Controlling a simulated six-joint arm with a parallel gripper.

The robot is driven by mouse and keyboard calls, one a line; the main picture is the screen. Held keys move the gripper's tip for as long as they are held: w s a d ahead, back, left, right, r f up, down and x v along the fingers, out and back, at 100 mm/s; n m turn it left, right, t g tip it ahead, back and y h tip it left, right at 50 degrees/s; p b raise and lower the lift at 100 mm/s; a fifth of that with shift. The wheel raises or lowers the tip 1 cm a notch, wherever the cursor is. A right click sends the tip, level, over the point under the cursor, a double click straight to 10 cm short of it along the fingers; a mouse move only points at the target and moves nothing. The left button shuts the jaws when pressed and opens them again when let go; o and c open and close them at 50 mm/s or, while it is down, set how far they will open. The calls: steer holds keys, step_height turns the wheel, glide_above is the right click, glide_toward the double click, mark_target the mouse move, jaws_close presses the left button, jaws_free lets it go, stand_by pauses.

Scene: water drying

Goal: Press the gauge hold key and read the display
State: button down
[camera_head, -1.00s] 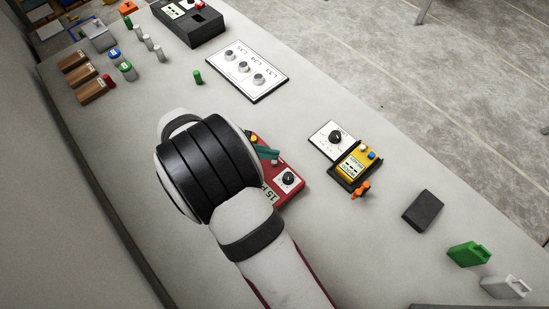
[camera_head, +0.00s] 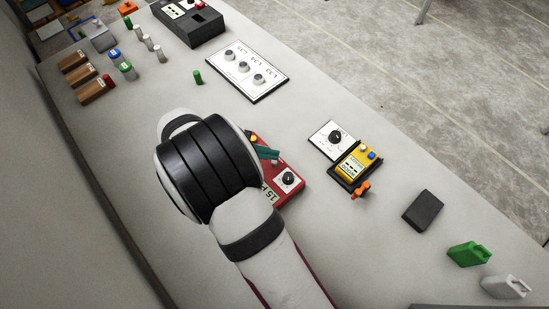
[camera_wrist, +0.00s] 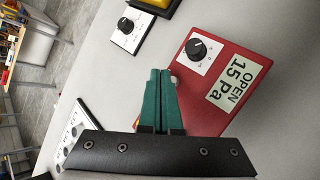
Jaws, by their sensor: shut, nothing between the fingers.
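A yellow handheld gauge (camera_head: 354,164) with a dark-marked display and a blue key (camera_head: 372,155) sits in a black cradle. I cannot read its display. Its edge shows at the top of the wrist view (camera_wrist: 157,5). A red box (camera_head: 289,192) with a black knob and an "OPEN 15 Pa" label (camera_wrist: 238,82) lies left of the gauge, partly behind my arm. My gripper (camera_head: 277,155) is shut and empty, its green fingers together. In the wrist view the fingertips (camera_wrist: 160,72) overlap the red box's left edge. Whether they touch it, I cannot tell.
A white knob plate (camera_head: 331,139) adjoins the gauge cradle, and an orange clip (camera_head: 361,190) is at its front. A three-knob panel (camera_head: 247,71) lies farther back. A black block (camera_head: 423,211) and green container (camera_head: 468,253) are at right. The bench's left-front area is clear.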

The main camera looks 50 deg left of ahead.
mark_target(269, 164)
steer(key=shift+f, duration=0.1)
steer(key=shift+f, duration=0.35)
steer(key=shift+f, duration=0.35)
stand_by(0.4)
steer(key=shift+r, duration=0.8)
step_height(269, 164, up, 6)
stand_by(0.6)
